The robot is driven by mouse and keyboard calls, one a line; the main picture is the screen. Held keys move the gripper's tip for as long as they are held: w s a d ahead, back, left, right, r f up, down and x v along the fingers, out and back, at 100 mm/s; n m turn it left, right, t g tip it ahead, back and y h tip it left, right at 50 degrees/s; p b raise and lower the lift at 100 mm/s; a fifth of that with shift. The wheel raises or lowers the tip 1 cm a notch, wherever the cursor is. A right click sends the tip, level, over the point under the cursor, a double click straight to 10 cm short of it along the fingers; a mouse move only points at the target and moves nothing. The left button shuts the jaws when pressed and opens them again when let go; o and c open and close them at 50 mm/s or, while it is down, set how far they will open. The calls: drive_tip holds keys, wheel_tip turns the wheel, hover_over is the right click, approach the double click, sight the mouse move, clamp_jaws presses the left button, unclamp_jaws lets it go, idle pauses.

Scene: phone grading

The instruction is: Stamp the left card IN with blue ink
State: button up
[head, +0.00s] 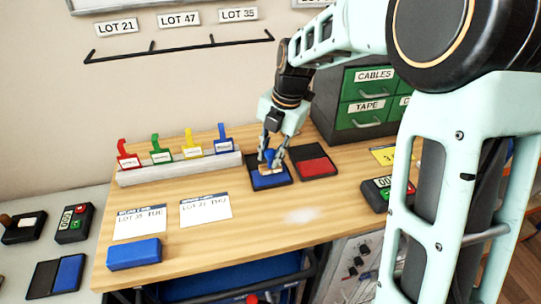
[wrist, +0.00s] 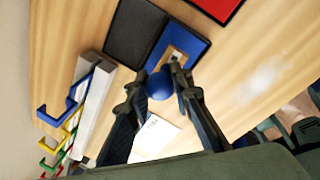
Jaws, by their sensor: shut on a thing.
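My gripper (head: 272,155) is shut on a stamp (wrist: 160,86) with a round blue knob and a wooden base. The stamp is over the blue ink pad (head: 270,181), whose black lid lies open behind it; the pad also shows in the wrist view (wrist: 196,45). The base seems to touch the pad, but I cannot tell for sure. The left card (head: 140,226) lies flat at the front left of the wooden table and reads LOT 35 TUE. The right card (head: 206,212) lies beside it. Neither shows a clear stamp mark.
A red ink pad (head: 314,167) lies open right of the blue one. A pale rack (head: 180,172) with several coloured tagged pieces stands at the back left. A blue block (head: 134,254) lies in front of the left card. Green drawers (head: 362,113) stand behind.

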drive_tip(key=shift+w+a+p+v, duration=0.15)
drive_tip(key=shift+p+v, duration=0.4)
drive_tip(key=shift+v, duration=0.3)
drive_tip(key=shift+w+a+p+v, duration=0.15)
drive_tip(key=shift+p+v, duration=0.35)
drive_tip(key=shift+v, duration=0.35)
drive_tip(key=shift+s+a+p+v, duration=0.15)
drive_tip(key=shift+p+v, duration=0.4)
drive_tip(key=shift+v, duration=0.3)
drive_tip(key=shift+w+r, duration=0.1)
